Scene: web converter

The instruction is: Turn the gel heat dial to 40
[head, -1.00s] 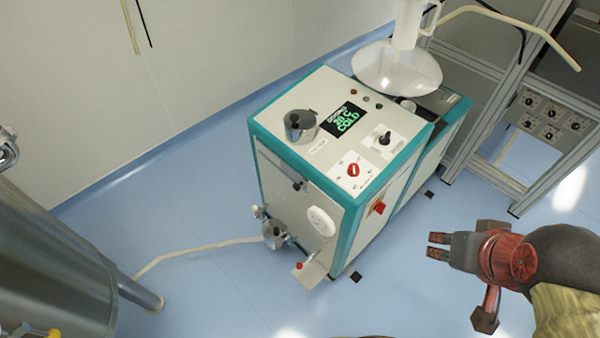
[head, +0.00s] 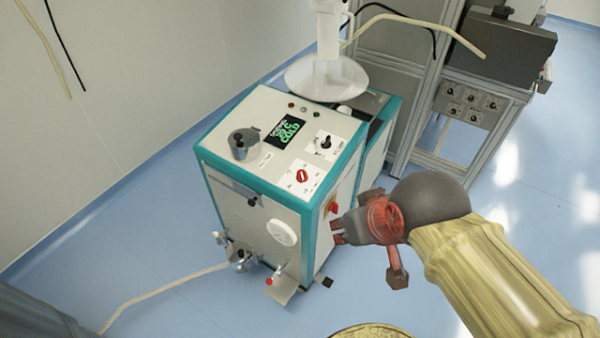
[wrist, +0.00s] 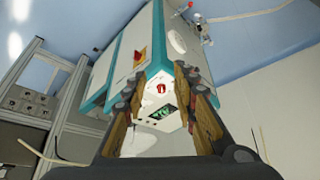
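The teal-and-white machine (head: 255,200) has a red dial (head: 302,175) on a white label plate and a black knob (head: 326,142) behind it. The labels are too small to read, so I cannot tell which is the gel heat dial. The display (head: 285,132) reads about 20 C and COLD in green. My gripper (head: 338,231) is beside the machine's right side, lower right of the red dial and apart from it. In the wrist view the gripper (wrist: 163,92) is open and empty, with the red dial (wrist: 161,89) seen between its fingers.
A red switch (head: 332,208) is on the machine's side near my gripper. A metal frame (head: 440,110) with a knob panel stands right. Blue floor (head: 120,270) is open at left.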

